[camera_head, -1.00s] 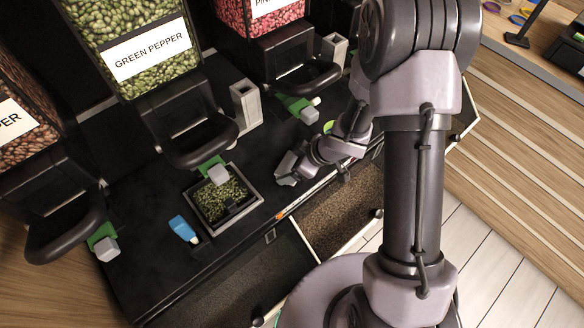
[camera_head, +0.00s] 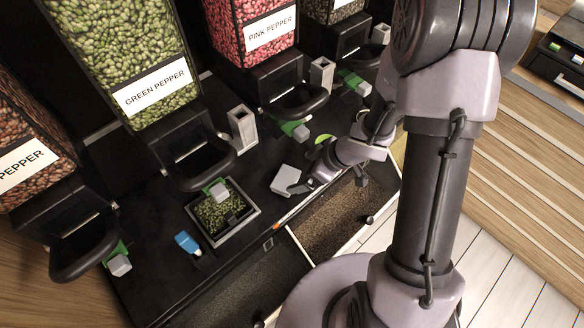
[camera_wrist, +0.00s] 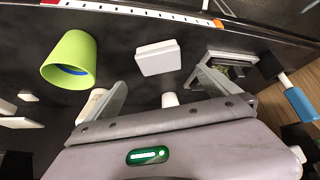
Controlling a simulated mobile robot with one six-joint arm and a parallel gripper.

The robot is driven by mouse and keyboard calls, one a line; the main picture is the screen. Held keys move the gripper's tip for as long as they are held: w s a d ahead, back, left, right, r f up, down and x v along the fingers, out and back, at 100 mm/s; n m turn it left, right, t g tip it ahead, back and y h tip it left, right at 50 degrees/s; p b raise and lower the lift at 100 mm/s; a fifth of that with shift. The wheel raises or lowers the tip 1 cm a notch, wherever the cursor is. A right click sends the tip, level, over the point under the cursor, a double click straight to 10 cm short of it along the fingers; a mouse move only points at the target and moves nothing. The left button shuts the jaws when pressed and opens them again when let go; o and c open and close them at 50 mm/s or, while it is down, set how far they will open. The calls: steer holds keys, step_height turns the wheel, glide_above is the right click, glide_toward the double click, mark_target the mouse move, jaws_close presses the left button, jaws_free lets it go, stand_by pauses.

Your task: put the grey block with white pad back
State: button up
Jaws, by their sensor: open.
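A grey block with a pale top (camera_head: 285,179) lies on the black counter, right of the square tray of green pepper. In the wrist view, a block with a white face (camera_wrist: 158,58) lies just beyond the gap between my fingers, apparently clear of both. My gripper (camera_head: 302,187) is right beside the block in the head view. In the wrist view, my gripper (camera_wrist: 162,82) has its two fingers spread with nothing between the tips. The near side of the block is partly covered by my gripper in the head view.
A grey hollow post (camera_head: 242,128) stands behind. Open drawers (camera_head: 325,212) lie below the counter edge.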

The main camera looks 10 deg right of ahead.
steer(key=w+d+r+m+t+h, duration=0.25)
steer(key=d+r, duration=0.25)
steer(key=r, duration=0.4)
steer(key=w+d+r+m+t+h, duration=0.1)
steer(key=d+r+m+t+h, duration=0.1)
steer(key=d+r+m+h, duration=0.5)
steer(key=s+a+r+m+g+y, duration=0.1)
steer(key=s+a+r+m+y, duration=0.2)
steer(key=s+r, duration=0.75)
steer(key=s+a+r+m+g+y, duration=0.1)
steer(key=s+a+r+m+y, duration=0.1)
steer(key=s+a, duration=0.6)
steer(key=shift+s+a+r+m+y, duration=0.2)
steer(key=shift+s+r+m+y, duration=0.25)
steer(key=shift+s+m, duration=0.25)
